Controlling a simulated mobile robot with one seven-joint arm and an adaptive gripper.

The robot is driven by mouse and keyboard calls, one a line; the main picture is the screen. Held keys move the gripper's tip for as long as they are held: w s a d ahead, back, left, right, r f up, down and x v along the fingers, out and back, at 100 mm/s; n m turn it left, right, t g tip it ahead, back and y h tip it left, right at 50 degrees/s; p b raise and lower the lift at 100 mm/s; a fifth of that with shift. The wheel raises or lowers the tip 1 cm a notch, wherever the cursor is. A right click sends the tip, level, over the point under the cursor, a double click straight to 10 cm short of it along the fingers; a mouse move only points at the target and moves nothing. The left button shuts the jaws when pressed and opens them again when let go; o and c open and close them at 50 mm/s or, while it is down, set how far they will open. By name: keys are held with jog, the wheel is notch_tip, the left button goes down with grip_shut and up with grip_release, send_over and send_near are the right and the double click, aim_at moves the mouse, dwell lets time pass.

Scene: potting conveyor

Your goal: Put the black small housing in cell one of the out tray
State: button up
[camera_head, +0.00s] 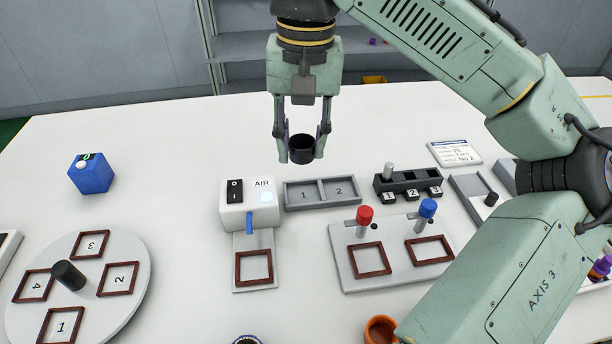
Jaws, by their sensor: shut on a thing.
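The black small housing (302,149) is a short dark cup with an open top, held upright between the fingers of my gripper (301,146). My gripper is shut on it and holds it in the air, above and behind the grey tray in the picture. This grey tray (321,206) has two cells marked 1 and 2, with 1 on the left. Both cells look empty. No label reading "out" can be read on it.
A white AIR box (237,213) stands just left of the tray. A black three-slot rack (409,184) with a metal peg (389,170) stands right. In front are a plate with red (364,214) and blue (428,208) knobs and a numbered turntable (113,305). The back table is clear.

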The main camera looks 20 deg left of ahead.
aim_at(303, 197)
jog(key=shift+w, duration=0.45)
jog(key=shift+w+f, duration=0.2)
jog(key=shift+f, duration=0.05)
notch_tip(303, 197, down, 9)
jog(key=shift+a+f, duration=0.1)
jog(key=shift+f, duration=0.05)
jog(key=shift+f, duration=0.2)
jog(key=o, duration=0.6)
jog(key=r, duration=1.2)
jog(key=shift+d+r, duration=0.2)
jog(key=shift+r, duration=0.05)
